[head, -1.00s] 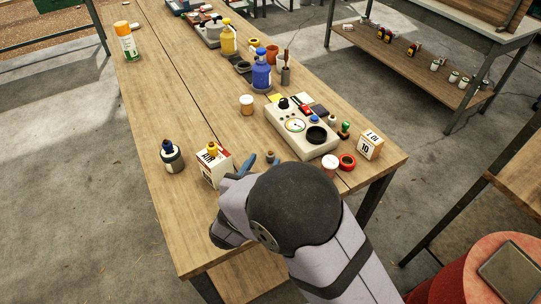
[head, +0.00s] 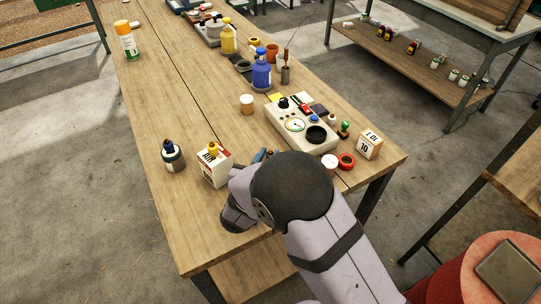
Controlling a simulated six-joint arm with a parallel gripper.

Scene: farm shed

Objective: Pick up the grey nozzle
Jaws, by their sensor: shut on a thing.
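My gripper (head: 263,156) is at the near part of the workbench, just right of the white and red box. Only small blue-grey bits of its fingers show past my wrist. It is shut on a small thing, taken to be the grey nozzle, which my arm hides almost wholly. I cannot tell whether the nozzle touches the bench top (head: 205,225).
The white and red box (head: 215,168) and a dark bottle with a blue cap (head: 172,157) stand left of my gripper. A beige meter unit (head: 301,126), red tape roll (head: 346,161) and number block (head: 369,145) are to the right.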

